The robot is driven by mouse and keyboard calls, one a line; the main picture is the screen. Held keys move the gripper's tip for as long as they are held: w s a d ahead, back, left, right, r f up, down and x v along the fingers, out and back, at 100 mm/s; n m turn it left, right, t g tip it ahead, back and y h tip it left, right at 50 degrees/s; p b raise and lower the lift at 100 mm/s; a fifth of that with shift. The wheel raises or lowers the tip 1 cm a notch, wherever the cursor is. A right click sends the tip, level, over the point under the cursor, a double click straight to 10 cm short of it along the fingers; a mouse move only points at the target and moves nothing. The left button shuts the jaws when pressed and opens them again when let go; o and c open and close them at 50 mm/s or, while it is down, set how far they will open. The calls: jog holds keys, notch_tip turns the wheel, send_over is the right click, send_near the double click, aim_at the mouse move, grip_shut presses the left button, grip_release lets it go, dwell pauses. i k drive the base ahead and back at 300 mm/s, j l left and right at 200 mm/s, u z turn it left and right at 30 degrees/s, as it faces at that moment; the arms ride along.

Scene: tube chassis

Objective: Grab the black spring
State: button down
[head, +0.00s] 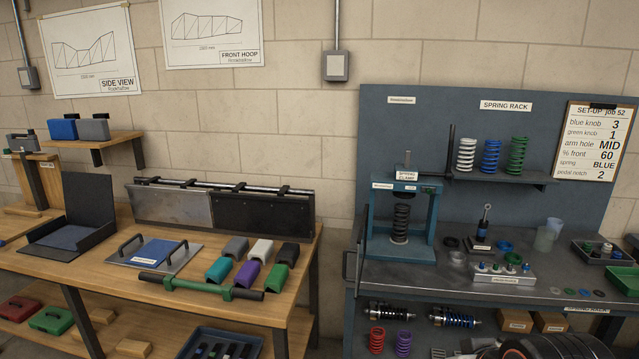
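The black spring (400,223) stands upright inside the blue spring clamp (432,215) on the right-hand workbench. The clamp's frame surrounds it, with a threaded rod and top plate above it. The spring's front is visible between the clamp's posts.
White, blue and green springs (490,156) stand on the rack shelf. A damper (482,222), small rings and a knob block (503,274) are right of the clamp. Red and purple springs (403,343) stand on the lower shelf. The left bench (120,260) holds coloured blocks.

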aim_at(398, 210)
jog(key=i+j+z, duration=0.2)
jog(key=j, duration=0.4)
jog(key=j+z, duration=0.15)
jog(key=j, duration=0.4)
jog(key=l+u, duration=0.2)
jog(key=u, duration=0.25)
jog(key=i+l+u, duration=0.1)
jog(key=u, duration=0.3)
jog(key=l+u, duration=0.45)
jog(key=j, duration=0.1)
